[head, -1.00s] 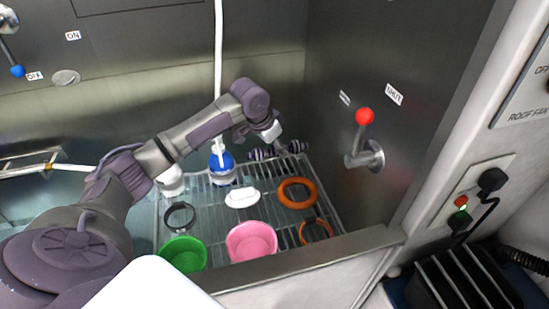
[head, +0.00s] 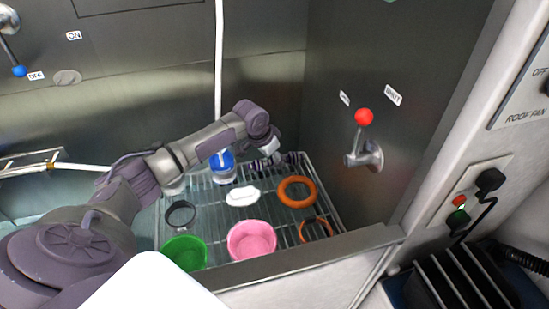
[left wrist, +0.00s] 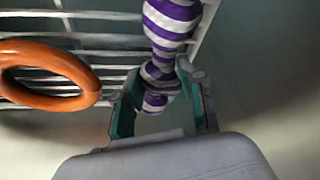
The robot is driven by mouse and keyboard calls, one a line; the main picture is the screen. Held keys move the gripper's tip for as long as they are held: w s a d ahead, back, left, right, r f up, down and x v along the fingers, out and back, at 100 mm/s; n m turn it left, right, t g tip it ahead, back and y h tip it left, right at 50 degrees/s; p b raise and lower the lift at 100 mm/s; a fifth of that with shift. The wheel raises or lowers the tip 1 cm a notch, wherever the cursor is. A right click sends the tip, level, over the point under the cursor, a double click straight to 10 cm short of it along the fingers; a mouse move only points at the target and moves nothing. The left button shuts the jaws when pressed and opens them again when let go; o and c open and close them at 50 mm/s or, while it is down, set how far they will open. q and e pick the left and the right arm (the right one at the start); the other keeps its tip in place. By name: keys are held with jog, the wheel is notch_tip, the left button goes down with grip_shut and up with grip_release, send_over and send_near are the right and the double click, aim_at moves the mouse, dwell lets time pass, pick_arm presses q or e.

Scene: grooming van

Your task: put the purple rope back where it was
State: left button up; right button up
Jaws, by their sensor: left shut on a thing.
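The purple rope (head: 286,160), a knotted purple-and-white striped toy, is at the back right of the wire rack (head: 331,223) in the head view. My left gripper (head: 271,150) is over it, with its fingers partly hidden. In the left wrist view, the gripper (left wrist: 160,98) is shut on the rope (left wrist: 172,22) near one knotted end; the rest extends away from me over the rack bars. I cannot tell whether the rope touches the rack. My right gripper is not in view.
A steel wall with a red-knobbed lever (head: 364,117) stands right.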

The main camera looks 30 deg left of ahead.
pick_arm(q)
jog(key=shift+f, duration=0.1)
jog(key=o, duration=1.2)
jog(key=v, duration=1.2)
